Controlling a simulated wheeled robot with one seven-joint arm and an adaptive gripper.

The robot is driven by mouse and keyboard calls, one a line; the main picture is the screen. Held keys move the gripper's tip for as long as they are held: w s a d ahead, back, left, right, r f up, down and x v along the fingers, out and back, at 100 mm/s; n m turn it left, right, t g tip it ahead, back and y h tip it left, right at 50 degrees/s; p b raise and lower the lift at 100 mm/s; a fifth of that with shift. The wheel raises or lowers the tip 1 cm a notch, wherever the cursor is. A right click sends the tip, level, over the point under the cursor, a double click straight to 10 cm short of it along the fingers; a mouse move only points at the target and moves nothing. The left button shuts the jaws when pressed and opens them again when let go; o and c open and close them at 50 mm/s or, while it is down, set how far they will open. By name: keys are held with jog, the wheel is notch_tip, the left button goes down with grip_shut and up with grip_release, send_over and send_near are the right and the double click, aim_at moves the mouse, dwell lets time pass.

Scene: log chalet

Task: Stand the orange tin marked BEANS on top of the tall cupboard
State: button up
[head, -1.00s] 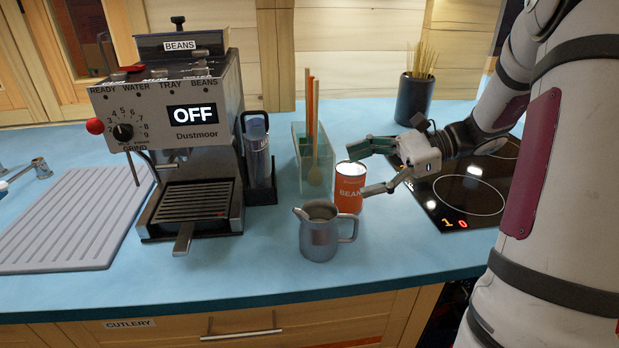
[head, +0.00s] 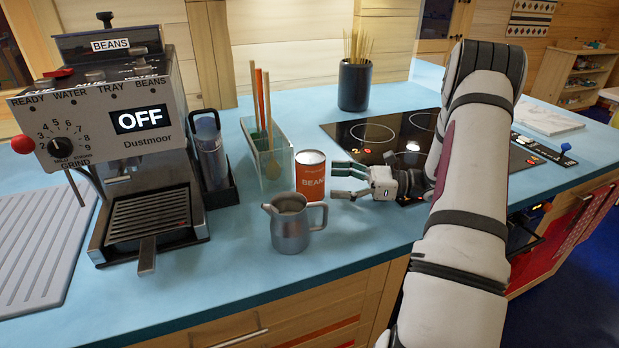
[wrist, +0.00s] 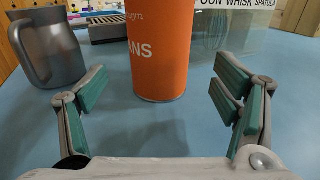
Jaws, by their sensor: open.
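The orange tin marked BEANS (head: 310,178) stands upright on the blue counter, just behind and to the right of a steel milk jug. In the wrist view the tin (wrist: 160,50) is straight ahead, its top cut off by the frame edge. My gripper (head: 337,182) is just right of the tin, low over the counter. In the wrist view my gripper's green-padded fingers (wrist: 163,100) are spread wide, with the tin beyond the gap between them. Nothing is held. I cannot make out the tall cupboard in these views.
The steel jug (head: 290,223) stands close to the tin. A clear utensil holder (head: 268,165) is behind it. The coffee machine (head: 135,140) is at left, the black hob (head: 385,135) at right, a dark pot of sticks (head: 355,86) at the back.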

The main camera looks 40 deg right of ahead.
aim_at(308, 178)
jog(key=x, duration=0.7)
jog(key=shift+w+a+r, duration=0.15)
jog(key=shift+a+r, duration=0.05)
jog(key=c, duration=1.5)
jog(key=shift+r, duration=0.1)
